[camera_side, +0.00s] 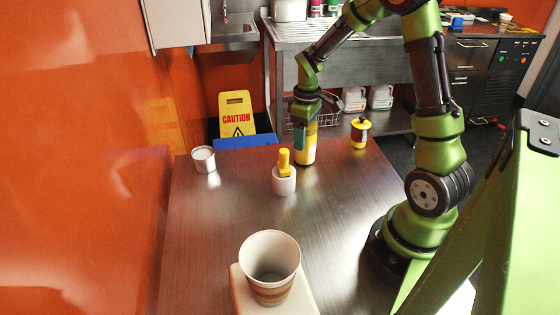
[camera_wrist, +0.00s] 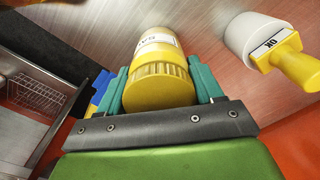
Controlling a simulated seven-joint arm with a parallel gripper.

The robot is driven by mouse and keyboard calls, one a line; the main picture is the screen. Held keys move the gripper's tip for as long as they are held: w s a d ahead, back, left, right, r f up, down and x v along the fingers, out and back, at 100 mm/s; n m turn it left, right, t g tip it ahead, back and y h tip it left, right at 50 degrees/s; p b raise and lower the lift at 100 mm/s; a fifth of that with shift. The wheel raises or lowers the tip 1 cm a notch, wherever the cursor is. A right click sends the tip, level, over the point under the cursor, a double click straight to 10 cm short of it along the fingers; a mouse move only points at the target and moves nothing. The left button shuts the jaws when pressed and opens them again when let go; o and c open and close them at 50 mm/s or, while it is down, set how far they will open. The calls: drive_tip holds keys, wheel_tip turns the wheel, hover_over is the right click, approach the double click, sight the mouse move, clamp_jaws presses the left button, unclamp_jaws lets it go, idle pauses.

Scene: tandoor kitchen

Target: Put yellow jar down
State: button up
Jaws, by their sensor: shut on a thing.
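The yellow jar (camera_side: 307,152) has a ridged yellow lid and a white label, and is near the back edge of the brown table (camera_side: 215,240) in the side view. In the wrist view the jar (camera_wrist: 158,68) lies between the two teal fingers of my gripper (camera_wrist: 160,85). My gripper (camera_side: 303,136) is shut on the jar from above, near its lid. The jar is upright, with its base at or very close to the tabletop; I cannot tell if it touches. My fingers hide part of its upper side.
A white stamp with a yellow handle (camera_side: 284,165) stands just left of the jar. A yellow jar with a black band (camera_side: 360,133) is at the back right. The table's middle is clear.

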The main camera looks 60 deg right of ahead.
drive_tip(key=shift+f, duration=0.15)
drive_tip(key=o, duration=1.2)
drive_tip(key=shift+o, duration=0.2)
wheel_tip(320, 180, up, 12)
drive_tip(key=shift+r, duration=0.1)
drive_tip(key=s+a+r+m+t+y, duration=0.1)
drive_tip(key=s+a+r+m+t, duration=0.1)
drive_tip(key=s+a, duration=0.3)
drive_tip(key=s+a+r+m+t, duration=0.3)
drive_tip(key=s+a+r+t, duration=0.1)
drive_tip(key=a, duration=0.9)
drive_tip(key=shift+s+a+r+t+y, duration=0.2)
drive_tip(key=shift+s+a+t+y, duration=0.3)
drive_tip(key=shift+s, duration=0.55)
